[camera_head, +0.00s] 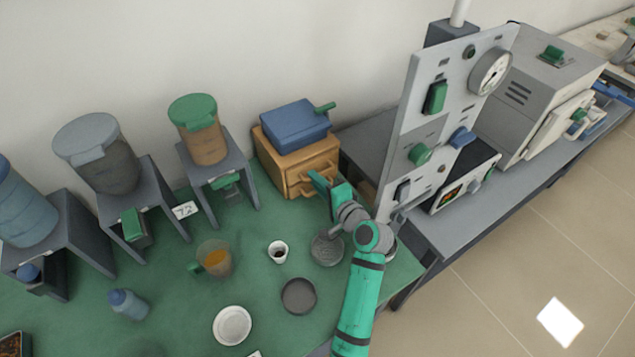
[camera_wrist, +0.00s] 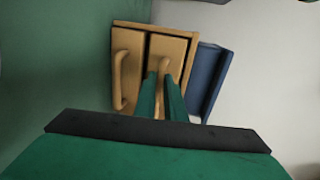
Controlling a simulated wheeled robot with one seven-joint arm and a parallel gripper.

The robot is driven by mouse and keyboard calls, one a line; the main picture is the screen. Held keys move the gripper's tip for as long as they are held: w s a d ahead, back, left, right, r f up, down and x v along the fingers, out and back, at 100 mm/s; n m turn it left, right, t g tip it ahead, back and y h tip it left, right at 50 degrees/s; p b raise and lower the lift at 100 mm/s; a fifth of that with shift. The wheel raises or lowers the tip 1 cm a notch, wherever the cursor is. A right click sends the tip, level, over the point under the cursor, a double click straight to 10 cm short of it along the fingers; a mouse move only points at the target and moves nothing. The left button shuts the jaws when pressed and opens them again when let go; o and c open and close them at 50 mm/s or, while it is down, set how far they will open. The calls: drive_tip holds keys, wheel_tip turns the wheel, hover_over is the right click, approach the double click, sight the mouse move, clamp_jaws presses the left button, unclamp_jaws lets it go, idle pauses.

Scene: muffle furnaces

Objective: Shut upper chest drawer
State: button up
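The small wooden chest (camera_head: 283,158) stands at the back of the green table, with two drawers. In the wrist view it appears turned on its side, so the upper drawer (camera_wrist: 172,47) is the right-hand one, beside the blue box. The lower drawer (camera_wrist: 129,45) is at left with its curved handle clear. Contact cannot be made out. How far the upper drawer stands out is unclear.
A blue box (camera_head: 294,122) sits on the chest. A grey panel with dials (camera_head: 431,133) rises close on the right of my arm. A stand with a green-lidded jar (camera_head: 197,130) is to the left. A cup (camera_head: 278,251) and dishes (camera_head: 299,296) lie in front.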

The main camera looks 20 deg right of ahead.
drive_tip(key=o, duration=0.3)
drive_tip(key=shift+w+a, duration=0.1)
drive_tip(key=shift+w, duration=0.05)
drive_tip(key=shift+o, duration=0.2)
drive_tip(key=shift+s, duration=0.2)
drive_tip(key=v, duration=1)
drive_tip(key=shift+s, duration=0.25)
